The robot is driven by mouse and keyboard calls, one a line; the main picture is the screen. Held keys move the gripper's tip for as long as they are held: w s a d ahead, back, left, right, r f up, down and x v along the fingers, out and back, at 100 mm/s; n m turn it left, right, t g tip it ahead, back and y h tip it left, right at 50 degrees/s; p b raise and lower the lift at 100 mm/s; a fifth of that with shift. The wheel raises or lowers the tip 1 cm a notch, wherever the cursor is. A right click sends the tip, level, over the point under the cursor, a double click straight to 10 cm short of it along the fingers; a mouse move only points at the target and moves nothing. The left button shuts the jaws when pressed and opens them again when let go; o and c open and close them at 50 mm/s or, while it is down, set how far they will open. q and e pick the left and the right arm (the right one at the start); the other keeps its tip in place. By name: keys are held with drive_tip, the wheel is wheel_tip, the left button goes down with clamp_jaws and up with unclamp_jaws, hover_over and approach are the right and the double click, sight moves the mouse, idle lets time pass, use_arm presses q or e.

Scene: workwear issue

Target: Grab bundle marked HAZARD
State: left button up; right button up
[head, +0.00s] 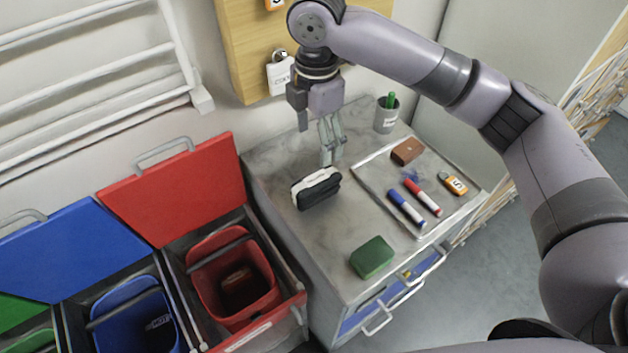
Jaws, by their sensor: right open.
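No marking that reads HAZARD is legible in the head view. A black-and-white bundle (316,189) lies on the grey cabinet top (290,160), and no word on it can be read. My right gripper (331,160) points down just behind the bundle, close to its upper right end. It is open with nothing visible between its fingers; I cannot tell whether it touches the bundle. My left gripper is not in view.
A tray (372,187) holds a brown block (407,151), blue (406,208) and red markers (422,197) and an orange tag (454,184). A green block (372,257) lies in front. A grey cup (386,116) stands behind. The red bin (205,257) is open at left.

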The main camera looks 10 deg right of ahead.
drive_tip(key=p, duration=0.1)
hover_over(316, 178)
drive_tip(key=f, duration=0.6)
drive_tip(key=shift+w, duration=0.35)
wheel_tip(316, 178, down, 3)
drive_tip(key=shift+p, duration=0.35)
drive_tip(key=shift+f, duration=0.15)
drive_tip(key=shift+s+f+p, duration=0.15)
drive_tip(key=shift+f+p, duration=0.2)
drive_tip(key=f, duration=0.1)
drive_tip(key=f+p, duration=0.1)
drive_tip(key=f, duration=0.1)
drive_tip(key=shift+s+f, duration=0.25)
drive_tip(key=shift+f, duration=0.45)
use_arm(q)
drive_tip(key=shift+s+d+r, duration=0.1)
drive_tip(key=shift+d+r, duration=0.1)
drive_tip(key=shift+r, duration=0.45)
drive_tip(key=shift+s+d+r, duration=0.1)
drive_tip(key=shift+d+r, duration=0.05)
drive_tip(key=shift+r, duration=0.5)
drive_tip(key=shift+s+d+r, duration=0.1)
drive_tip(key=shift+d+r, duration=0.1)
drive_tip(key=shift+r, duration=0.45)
use_arm(e)
drive_tip(key=c, duration=1.4)
